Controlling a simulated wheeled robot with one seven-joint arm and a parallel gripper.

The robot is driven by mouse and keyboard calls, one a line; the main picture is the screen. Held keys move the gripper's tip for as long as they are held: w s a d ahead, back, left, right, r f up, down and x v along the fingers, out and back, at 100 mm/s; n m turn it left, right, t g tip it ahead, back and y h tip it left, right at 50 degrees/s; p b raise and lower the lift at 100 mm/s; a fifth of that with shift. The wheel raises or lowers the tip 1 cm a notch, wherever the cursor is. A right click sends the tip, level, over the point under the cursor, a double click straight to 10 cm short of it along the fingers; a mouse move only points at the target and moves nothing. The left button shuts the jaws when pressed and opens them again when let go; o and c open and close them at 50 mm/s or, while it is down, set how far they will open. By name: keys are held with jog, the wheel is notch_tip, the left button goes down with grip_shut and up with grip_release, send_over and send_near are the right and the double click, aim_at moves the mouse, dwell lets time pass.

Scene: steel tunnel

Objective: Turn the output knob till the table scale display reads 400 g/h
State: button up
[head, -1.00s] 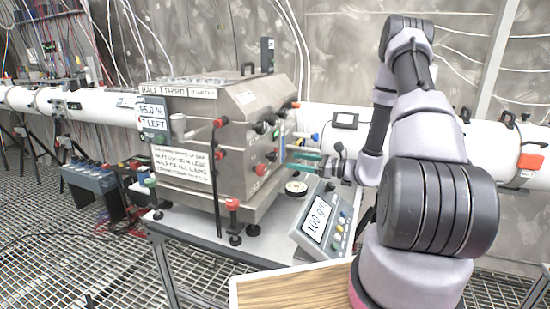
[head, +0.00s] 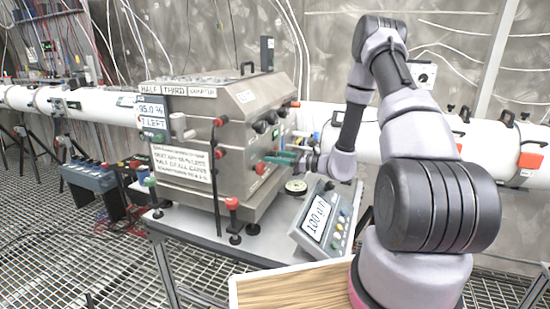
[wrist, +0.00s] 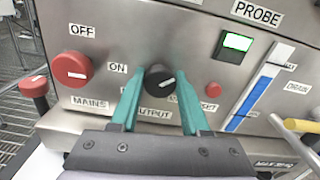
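The black output knob (wrist: 159,80) with a white pointer mark is on the steel machine's panel, above the partly covered OUTPUT label (wrist: 155,113). My gripper (wrist: 161,70) has its teal fingers apart, one on each side of the knob. I cannot tell whether they touch it. In the head view my gripper (head: 284,158) is at the machine's right-hand face, and the knob is hard to make out there. The table scale (head: 324,222) stands on the table in front of that face. Its tilted display (head: 316,217) appears to read 100 g/h.
Left of the knob is the red MAINS knob (wrist: 72,70); a small red button (wrist: 213,89) is close on its right. A yellow-tipped handle (wrist: 297,126) sticks out farther right. A round dial (head: 296,187) lies behind the scale. A wooden-topped tray (head: 290,290) is in front.

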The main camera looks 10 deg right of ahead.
grip_shut()
jog(key=shift+m, duration=0.4)
jog(key=m, duration=0.3)
jog(key=shift+m, duration=2)
jog(key=o, duration=1)
grip_release()
